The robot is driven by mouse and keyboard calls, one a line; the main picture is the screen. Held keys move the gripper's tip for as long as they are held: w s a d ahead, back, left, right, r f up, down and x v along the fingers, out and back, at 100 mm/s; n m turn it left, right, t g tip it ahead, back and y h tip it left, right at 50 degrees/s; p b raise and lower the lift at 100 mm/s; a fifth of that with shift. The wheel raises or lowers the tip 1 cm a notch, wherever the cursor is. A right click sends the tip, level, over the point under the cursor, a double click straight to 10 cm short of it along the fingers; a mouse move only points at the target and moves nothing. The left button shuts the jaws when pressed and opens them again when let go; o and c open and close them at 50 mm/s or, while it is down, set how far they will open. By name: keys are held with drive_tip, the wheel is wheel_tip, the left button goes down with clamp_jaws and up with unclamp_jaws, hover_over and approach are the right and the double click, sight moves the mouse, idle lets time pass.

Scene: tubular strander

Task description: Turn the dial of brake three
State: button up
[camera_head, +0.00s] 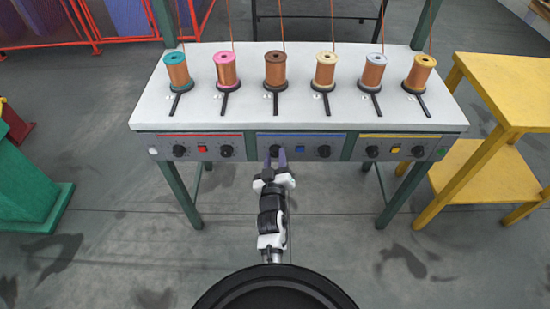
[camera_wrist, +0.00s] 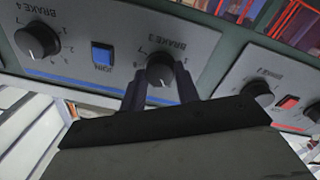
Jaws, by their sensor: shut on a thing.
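The brake three dial (camera_wrist: 160,68) is a round black knob on a grey panel, with "BRAKE 3" printed beside it, upside down in the wrist view. In the head view it is the left knob (camera_head: 275,149) of the blue-striped middle panel. My gripper (camera_head: 275,158) reaches the panel from the front. In the wrist view my two dark fingers (camera_wrist: 160,82) stand on either side of the knob, shut on it. The fingers and wrist body hide part of the knob's sides. The exact pointer angle is hard to read.
The brake four dial (camera_wrist: 37,41) and a blue JOIN button (camera_wrist: 102,54) share this panel. Red-striped (camera_head: 203,138) and yellow-striped (camera_head: 395,139) panels flank it. Several wire spools stand on the white tabletop (camera_head: 300,116). A yellow table (camera_head: 510,90) stands to the right.

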drive_tip(key=shift+r, duration=0.1)
idle(0.3)
drive_tip(key=o, duration=1)
drive_tip(key=shift+w, duration=0.1)
drive_tip(key=shift+c, duration=0.2)
drive_tip(key=shift+s, duration=0.2)
